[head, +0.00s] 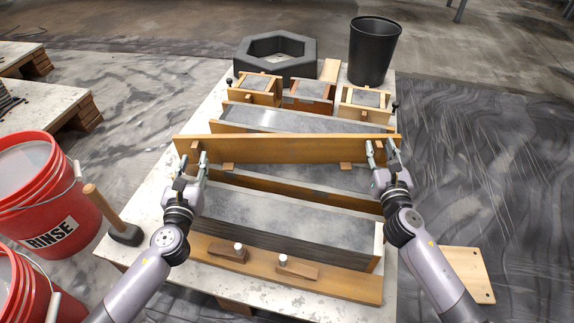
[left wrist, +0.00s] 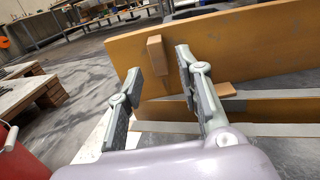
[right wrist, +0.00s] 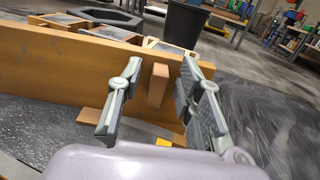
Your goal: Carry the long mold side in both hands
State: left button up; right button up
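The long mold side (head: 285,149) is a long tan wooden board, upright on edge across the middle of the table. A small wooden block sticks out near each end of its near face: a left block (left wrist: 156,53) and a right block (right wrist: 158,85). My left gripper (head: 194,157) is open at the left block, with its fingers spread to either side. My right gripper (head: 380,147) is open at the right block in the same way. Gaps show between the fingers and the blocks. I cannot tell whether the board's lower edge rests on anything.
Concrete slabs in wooden forms (head: 290,215) lie in front of and behind the board. A loose plank (head: 340,287) lies at the near edge. A mallet (head: 120,232) and red buckets (head: 45,185) are left. A black bin (head: 374,50) and hexagonal mold (head: 245,60) stand behind.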

pick_arm(q)
jog(key=s, duration=0.8)
jog(key=shift+s, duration=0.5)
pick_arm(e)
jog(key=shift+s, duration=0.2)
jog(key=s, duration=1.1)
jog(key=shift+s, duration=0.3)
